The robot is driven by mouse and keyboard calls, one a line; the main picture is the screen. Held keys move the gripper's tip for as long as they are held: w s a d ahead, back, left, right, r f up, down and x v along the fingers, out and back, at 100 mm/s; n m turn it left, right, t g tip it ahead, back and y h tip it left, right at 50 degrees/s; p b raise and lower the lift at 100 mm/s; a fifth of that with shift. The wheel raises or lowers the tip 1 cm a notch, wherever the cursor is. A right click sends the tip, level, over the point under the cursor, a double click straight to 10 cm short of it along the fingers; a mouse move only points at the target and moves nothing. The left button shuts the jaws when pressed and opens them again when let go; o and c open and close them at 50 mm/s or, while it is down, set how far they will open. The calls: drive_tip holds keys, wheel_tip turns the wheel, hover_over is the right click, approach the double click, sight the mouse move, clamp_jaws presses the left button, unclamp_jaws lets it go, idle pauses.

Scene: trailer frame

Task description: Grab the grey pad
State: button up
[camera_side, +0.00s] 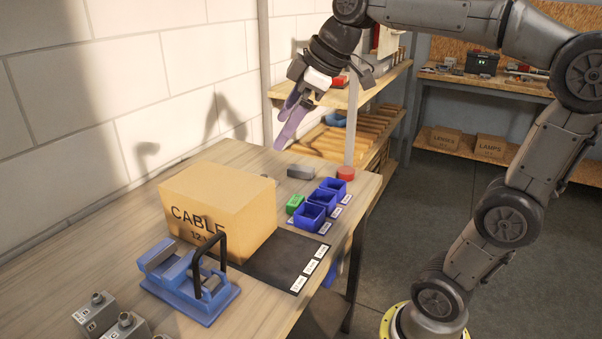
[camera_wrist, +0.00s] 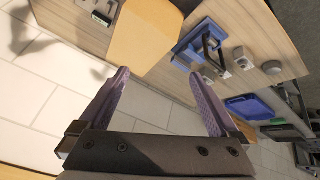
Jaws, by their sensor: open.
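A small grey block (camera_side: 300,172), which looks like the grey pad, lies flat near the far end of the wooden table in the side view. It sits left of a red round piece and behind the blue bins. My gripper (camera_side: 284,125) is high above the far end of the table, near the wall, apart from the block. Its purple fingers are spread with nothing between them, as the wrist view also shows (camera_wrist: 159,76). I cannot surely pick out the pad in the wrist view.
A large cardboard box (camera_side: 215,209) marked CABLE stands mid-table. A blue hole-punch-like tool (camera_side: 188,282) with a black handle is in front of it. Shelves stand behind.

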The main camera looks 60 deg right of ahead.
drive_tip(key=w+d, duration=1)
drive_tip(key=m+g, duration=0.2)
drive_tip(key=m, duration=0.2)
hover_over(309, 169)
drive_tip(key=s, duration=0.2)
drive_tip(key=f, duration=2.6)
drive_tip(key=shift+w+d+f, duration=0.1)
drive_tip(key=shift+d+f, duration=0.1)
drive_tip(key=shift+s+x, duration=0.15)
drive_tip(key=shift+x, duration=1.15)
drive_tip(key=shift+s+x, duration=0.1)
drive_tip(key=shift+x, duration=1.15)
drive_tip(key=shift+f, duration=0.1)
drive_tip(key=c, duration=1.4)
drive_tip(key=shift+c, duration=0.2)
